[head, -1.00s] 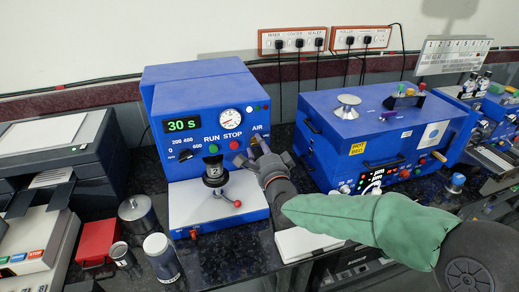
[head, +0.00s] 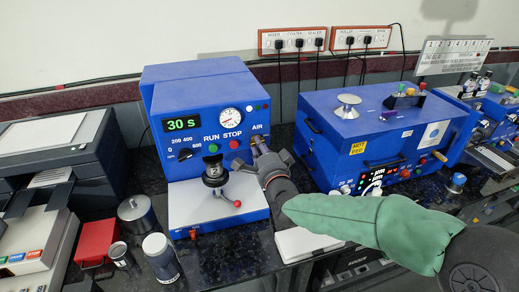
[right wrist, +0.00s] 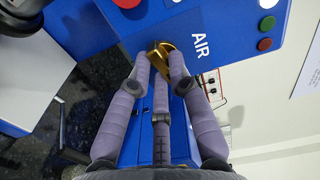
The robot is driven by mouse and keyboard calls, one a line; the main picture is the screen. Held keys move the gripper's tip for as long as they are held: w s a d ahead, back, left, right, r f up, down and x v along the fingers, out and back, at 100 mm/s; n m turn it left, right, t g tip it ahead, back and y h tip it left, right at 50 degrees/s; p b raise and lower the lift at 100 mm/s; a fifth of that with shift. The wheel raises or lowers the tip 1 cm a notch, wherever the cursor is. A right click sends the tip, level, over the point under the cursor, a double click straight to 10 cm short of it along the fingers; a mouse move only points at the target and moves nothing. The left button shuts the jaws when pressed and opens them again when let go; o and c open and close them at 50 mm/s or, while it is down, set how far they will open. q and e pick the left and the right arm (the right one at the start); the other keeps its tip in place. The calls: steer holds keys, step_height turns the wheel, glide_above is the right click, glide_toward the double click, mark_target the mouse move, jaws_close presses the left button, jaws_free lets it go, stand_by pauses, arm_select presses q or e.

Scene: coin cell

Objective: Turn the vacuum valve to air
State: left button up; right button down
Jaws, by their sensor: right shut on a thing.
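The blue mixer machine (head: 200,90) with a green "30 s" display stands left of centre in the head view. The brass vacuum valve (head: 254,150) is on its front right, under the AIR label. My right gripper (head: 258,151) reaches it from the lower right, its arm in a green sleeve. In the right wrist view, the fingers of my right gripper (right wrist: 161,62) are closed around the brass valve handle (right wrist: 163,48), beside the word AIR. The fingers hide part of the handle. My left gripper is not in view.
A black cup-shaped holder (head: 213,171) with a red-knobbed lever stands on the machine's white base. A second blue machine (head: 375,130) stands close on the right. A red box (head: 97,240), a grey jar (head: 138,215) and a white-capped bottle (head: 160,255) stand at the front left.

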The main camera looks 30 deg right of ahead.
steer(key=n, duration=0.8)
steer(key=n+p, duration=0.1)
steer(key=n, duration=0.6)
steer(key=shift+d+r+n, duration=0.15)
steer(key=shift+n, duration=0.55)
steer(key=c, duration=1.1)
jaws_free()
steer(key=shift+c, duration=0.2)
steer(key=shift+s, duration=0.1)
steer(key=v, duration=1.2)
